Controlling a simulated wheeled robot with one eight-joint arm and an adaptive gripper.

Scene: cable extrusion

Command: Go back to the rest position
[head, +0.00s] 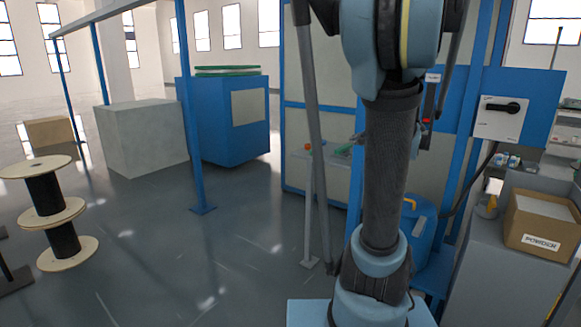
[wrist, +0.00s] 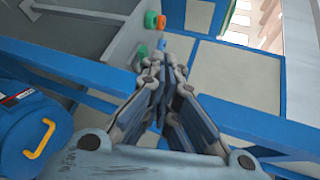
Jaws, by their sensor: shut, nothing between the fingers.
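My gripper (wrist: 165,62) shows in the wrist view. Its fingers come together at the tips, with nothing between them. In the head view my arm stands upright at the right of centre, and I cannot make out the gripper clearly there. In the wrist view, small green and orange round parts (wrist: 152,20) on a grey surface lie beyond the fingertips. I cannot tell the distance to them.
A blue drum (head: 415,240) with a yellow handle stands behind my arm; it also shows in the wrist view (wrist: 30,132). A cardboard box (head: 541,221) sits on a grey cabinet at right. The floor between is clear.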

